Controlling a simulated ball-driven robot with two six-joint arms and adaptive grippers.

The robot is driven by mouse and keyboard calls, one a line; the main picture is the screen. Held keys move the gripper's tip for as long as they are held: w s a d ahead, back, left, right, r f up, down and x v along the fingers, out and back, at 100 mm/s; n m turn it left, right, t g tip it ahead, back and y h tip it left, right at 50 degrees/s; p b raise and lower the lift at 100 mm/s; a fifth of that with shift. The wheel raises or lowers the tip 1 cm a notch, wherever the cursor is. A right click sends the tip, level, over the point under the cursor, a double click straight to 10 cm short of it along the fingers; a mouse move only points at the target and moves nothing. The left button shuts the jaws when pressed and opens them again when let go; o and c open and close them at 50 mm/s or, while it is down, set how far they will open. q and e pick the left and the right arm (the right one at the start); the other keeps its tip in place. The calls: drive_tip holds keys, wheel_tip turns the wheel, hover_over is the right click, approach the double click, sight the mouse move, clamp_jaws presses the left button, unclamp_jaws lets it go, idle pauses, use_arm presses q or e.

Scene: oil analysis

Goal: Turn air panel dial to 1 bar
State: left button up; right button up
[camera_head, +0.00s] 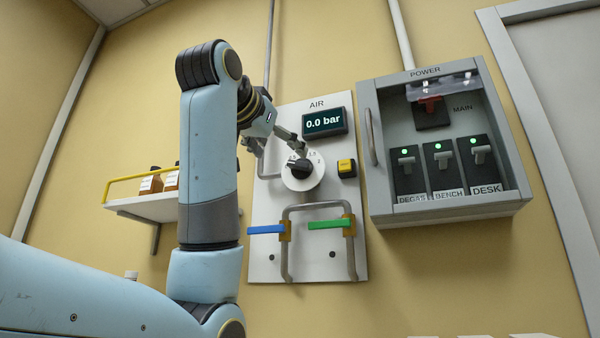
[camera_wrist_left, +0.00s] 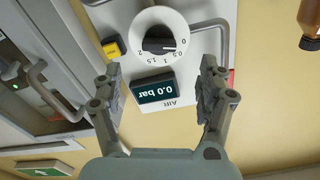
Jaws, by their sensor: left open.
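The air panel (camera_head: 265,205) is a white plate on the yellow wall. Its display (camera_head: 324,123) reads 0.0 bar. The dial (camera_head: 299,166) is a black knob on a round white scale below the display. In the left wrist view the dial (camera_wrist_left: 159,41) shows upside down, with its pointer near 0 and marks 0.5, 1, 1.5 and 2. My left gripper (camera_head: 278,142) is in front of the panel near the dial. In the left wrist view its fingers (camera_wrist_left: 155,85) are spread wide and empty, with the dial beyond them. The right gripper is not in view.
Blue (camera_head: 266,229) and green (camera_head: 331,223) valve handles sit on pipes below the dial. A yellow button (camera_head: 346,167) is right of the dial. The grey power box (camera_head: 450,215) stands out from the wall at right. A shelf (camera_head: 140,205) with bottles is at left.

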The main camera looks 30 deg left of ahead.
sight(297, 166)
use_arm(q)
drive_tip(key=p+x, duration=0.2)
drive_tip(key=x, duration=0.7)
drive_tip(key=shift+w+p, duration=0.2)
drive_tip(key=shift+p, duration=0.2)
drive_tip(key=c, duration=1.2)
